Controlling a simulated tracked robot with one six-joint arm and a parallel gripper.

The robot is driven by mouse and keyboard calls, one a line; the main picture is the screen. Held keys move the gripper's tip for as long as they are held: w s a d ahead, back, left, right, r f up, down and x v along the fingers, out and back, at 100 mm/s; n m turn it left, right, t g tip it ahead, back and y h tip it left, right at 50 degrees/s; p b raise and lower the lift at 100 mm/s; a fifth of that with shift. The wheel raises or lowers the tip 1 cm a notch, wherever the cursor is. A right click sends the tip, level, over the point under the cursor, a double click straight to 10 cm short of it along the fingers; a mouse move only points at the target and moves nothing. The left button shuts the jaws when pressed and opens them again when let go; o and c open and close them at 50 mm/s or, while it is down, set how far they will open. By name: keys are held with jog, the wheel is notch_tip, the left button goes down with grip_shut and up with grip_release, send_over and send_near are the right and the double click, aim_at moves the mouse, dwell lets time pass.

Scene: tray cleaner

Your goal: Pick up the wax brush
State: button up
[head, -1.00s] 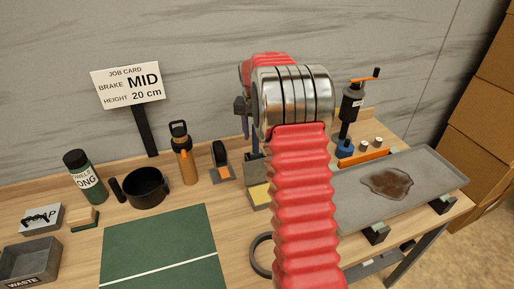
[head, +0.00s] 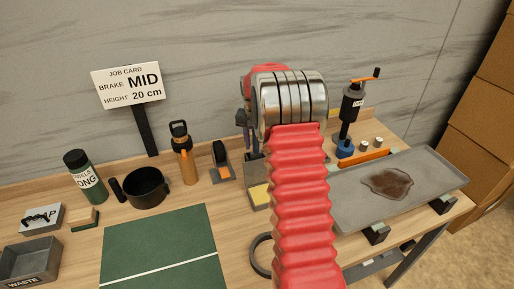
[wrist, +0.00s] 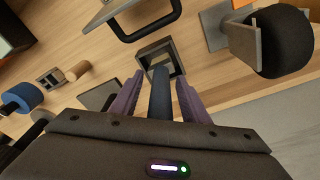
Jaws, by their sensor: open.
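In the wrist view a dark blue-grey upright handle (wrist: 160,95), which looks like the wax brush's, stands between the two purple fingers of my gripper (wrist: 160,80). The fingers are open, one on each side of the handle, with gaps showing. The handle's lower end meets a dark square holder (wrist: 175,56); any bristles are hidden. In the head view my gripper (head: 246,126) is mostly hidden behind my red arm. A grey stand with a yellow patch (head: 259,194) shows below it.
A black roll on a grey holder (wrist: 272,42) stands close by at upper right in the wrist view. In the head view a bottle (head: 184,160) and black pot (head: 146,188) are left, a stained tray (head: 425,208) right. The green mat (head: 155,245) is clear.

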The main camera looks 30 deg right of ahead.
dwell(0.3)
grip_shut()
dwell(0.4)
